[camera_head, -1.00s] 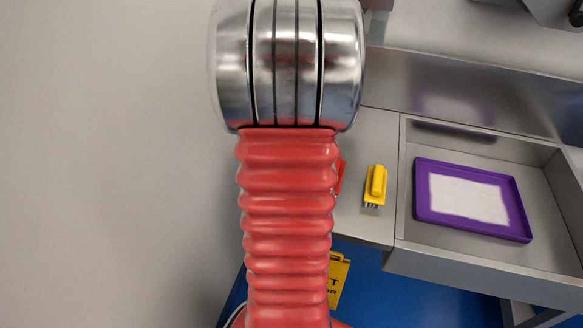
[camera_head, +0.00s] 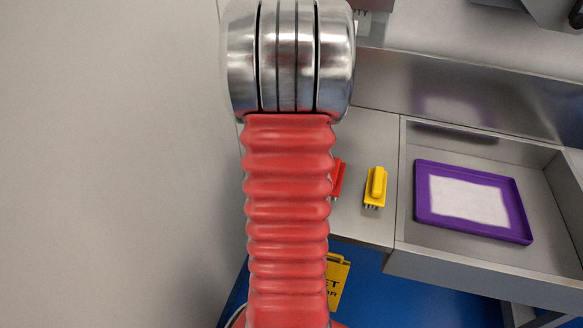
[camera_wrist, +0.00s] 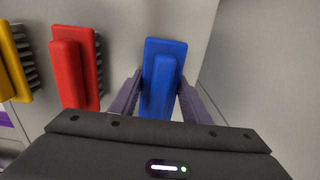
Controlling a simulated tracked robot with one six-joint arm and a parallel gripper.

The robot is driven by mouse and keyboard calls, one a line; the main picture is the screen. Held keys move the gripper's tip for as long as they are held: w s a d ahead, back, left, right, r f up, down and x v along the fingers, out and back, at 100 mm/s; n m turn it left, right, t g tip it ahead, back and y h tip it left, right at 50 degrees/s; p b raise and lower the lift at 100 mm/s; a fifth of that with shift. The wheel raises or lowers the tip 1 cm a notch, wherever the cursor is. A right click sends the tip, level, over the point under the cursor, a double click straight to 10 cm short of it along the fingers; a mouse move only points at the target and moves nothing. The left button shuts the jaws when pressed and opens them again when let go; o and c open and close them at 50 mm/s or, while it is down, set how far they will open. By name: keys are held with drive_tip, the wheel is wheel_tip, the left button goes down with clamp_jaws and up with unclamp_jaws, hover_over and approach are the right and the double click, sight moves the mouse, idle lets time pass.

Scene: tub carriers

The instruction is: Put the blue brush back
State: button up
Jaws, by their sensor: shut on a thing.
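The blue brush (camera_wrist: 165,55) is between the two fingers of my gripper (camera_wrist: 158,95) in the wrist view, and the gripper is shut on it. Its back and raised handle face the camera; its bristles are hidden. It lies to the right of a red brush (camera_wrist: 75,65), apart from it, over or on a grey surface; I cannot tell whether it touches that surface. In the head view my red-sleeved arm hides the blue brush and the gripper.
The red brush shows partly behind my arm, and a yellow brush (camera_head: 375,187) sits on the grey counter (camera_head: 372,135). To its right, a purple tray (camera_head: 425,214) with a white sheet lies in a sunken basin (camera_head: 475,262). A yellow sign (camera_head: 337,280) is below. A wall stands left.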

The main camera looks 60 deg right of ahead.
drive_tip(key=o, duration=1)
wheel_tip(320, 180, up, 12)
drive_tip(key=shift+r, duration=0.1)
idle(1.0)
drive_tip(key=w+a+r+n+t, duration=0.1)
drive_tip(key=w+a+r+n, duration=0.2)
drive_tip(key=a, duration=0.4)
drive_tip(key=w+a+n+h, duration=0.1)
drive_tip(key=w+a+n, duration=0.1)
drive_tip(key=w+a, duration=0.45)
drive_tip(key=w+a+r+n+t, duration=0.1)
drive_tip(key=w+a+r+n, duration=0.15)
drive_tip(key=a, duration=0.65)
drive_tip(key=s+a+n+t, duration=0.1)
drive_tip(key=a+n, duration=0.3)
drive_tip(key=a, duration=0.6)
drive_tip(key=s+a+f+n+t+y, duration=0.1)
drive_tip(key=s+a+n+t, duration=0.1)
drive_tip(key=a, duration=0.9)
drive_tip(key=s+n, duration=0.1)
drive_tip(key=n, duration=0.1)
drive_tip(key=shift+n+t, duration=0.3)
drive_tip(key=shift+n, duration=0.05)
